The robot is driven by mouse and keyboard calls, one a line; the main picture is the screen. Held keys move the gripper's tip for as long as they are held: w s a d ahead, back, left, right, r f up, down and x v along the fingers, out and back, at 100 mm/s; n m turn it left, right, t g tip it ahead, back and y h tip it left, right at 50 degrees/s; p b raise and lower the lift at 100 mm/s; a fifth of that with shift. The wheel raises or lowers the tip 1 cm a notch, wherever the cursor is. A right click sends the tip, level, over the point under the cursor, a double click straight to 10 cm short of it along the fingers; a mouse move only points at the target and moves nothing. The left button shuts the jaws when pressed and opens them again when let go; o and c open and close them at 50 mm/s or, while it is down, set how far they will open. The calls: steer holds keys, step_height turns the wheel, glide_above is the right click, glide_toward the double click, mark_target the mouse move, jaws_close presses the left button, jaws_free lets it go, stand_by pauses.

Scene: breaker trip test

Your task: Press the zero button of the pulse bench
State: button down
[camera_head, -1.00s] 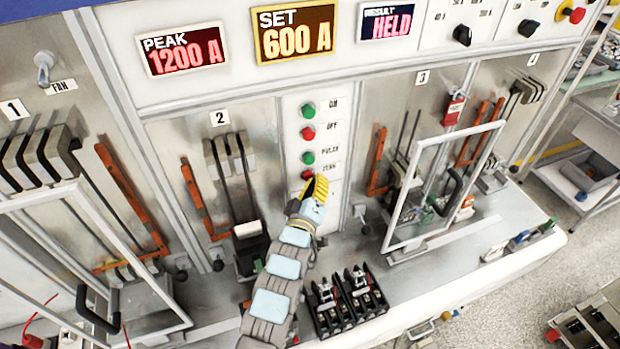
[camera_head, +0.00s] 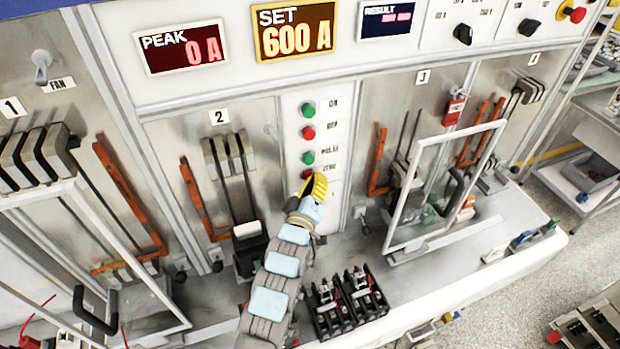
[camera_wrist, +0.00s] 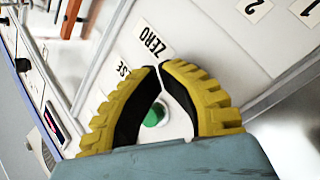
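The pulse bench has a column of alternating green and red buttons. The red zero button (camera_head: 307,173) is the lowest of the column, beside the ZERO label, partly covered by my gripper (camera_head: 319,179). In the wrist view my gripper (camera_wrist: 159,67) has its yellow, black-padded fingertips together by the ZERO label (camera_wrist: 153,43); the zero button is hidden there. A green button (camera_wrist: 154,115) shows between the curved fingers. I cannot tell whether the tips touch the zero button. The PEAK display (camera_head: 181,48) reads 0 A, and the RESULT display (camera_head: 389,17) shows dashes.
The SET display (camera_head: 296,29) reads 600 A. The green pulse button (camera_head: 308,157) is just above the zero button. Clear framed guards stand left and right, the right one (camera_head: 440,190) ajar. Black breaker parts (camera_head: 347,302) lie on the bench ledge below my arm.

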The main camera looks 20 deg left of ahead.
steer(key=shift+s, duration=0.1)
steer(key=shift+s+d+p, duration=0.55)
steer(key=shift+d+p, duration=0.05)
steer(key=shift+p, duration=0.1)
steer(key=s+d+p, duration=0.2)
steer(key=s+d, duration=0.1)
steer(key=shift+s+d, duration=0.25)
stand_by(0.5)
stand_by(0.6)
